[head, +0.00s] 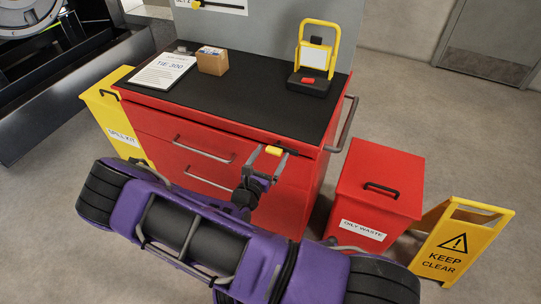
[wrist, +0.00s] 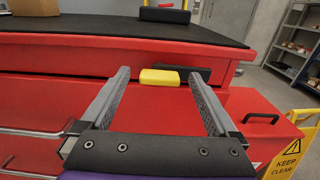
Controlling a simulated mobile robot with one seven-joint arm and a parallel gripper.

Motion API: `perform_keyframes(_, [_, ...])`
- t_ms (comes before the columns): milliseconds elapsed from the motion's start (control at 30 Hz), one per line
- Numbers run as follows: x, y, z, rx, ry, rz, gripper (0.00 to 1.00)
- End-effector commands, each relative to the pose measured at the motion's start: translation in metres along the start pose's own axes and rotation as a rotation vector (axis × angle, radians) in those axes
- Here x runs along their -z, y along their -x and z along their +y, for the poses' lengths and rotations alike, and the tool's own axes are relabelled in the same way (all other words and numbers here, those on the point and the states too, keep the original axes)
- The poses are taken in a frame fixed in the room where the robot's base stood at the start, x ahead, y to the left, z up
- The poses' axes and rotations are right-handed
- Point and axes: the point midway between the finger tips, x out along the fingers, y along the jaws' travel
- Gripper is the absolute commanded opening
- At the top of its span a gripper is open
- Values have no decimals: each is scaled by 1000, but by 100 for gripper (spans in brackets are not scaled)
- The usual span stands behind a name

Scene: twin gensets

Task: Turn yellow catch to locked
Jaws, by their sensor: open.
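The yellow catch (head: 275,150) is on the front of the red tool cabinet (head: 225,125), near the upper right of its top drawer. In the wrist view the catch (wrist: 160,77) is a small yellow block lying level, with a dark piece (wrist: 196,73) behind it to the right. My gripper (head: 270,153) is open in front of it. In the wrist view my gripper (wrist: 160,74) frames the catch between its two fingertips, with a gap on each side. I cannot tell how far the tips are from the cabinet face.
The black cabinet top (head: 250,98) holds a paper sheet (head: 162,72), a cardboard box (head: 212,61) and a yellow-framed work lamp (head: 315,58). A red oily waste bin (head: 375,185) and a yellow keep-clear sign (head: 458,240) stand right. A yellow spill kit bin (head: 112,118) stands left.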

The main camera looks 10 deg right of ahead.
Motion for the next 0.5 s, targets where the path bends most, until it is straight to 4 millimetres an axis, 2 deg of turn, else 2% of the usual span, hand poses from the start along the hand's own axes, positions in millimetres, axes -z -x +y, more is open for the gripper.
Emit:
perform_keyframes(133, [0, 0, 0, 0, 0, 0, 95])
perform_keyframes(500, [0, 0, 0, 0, -1, 0, 28])
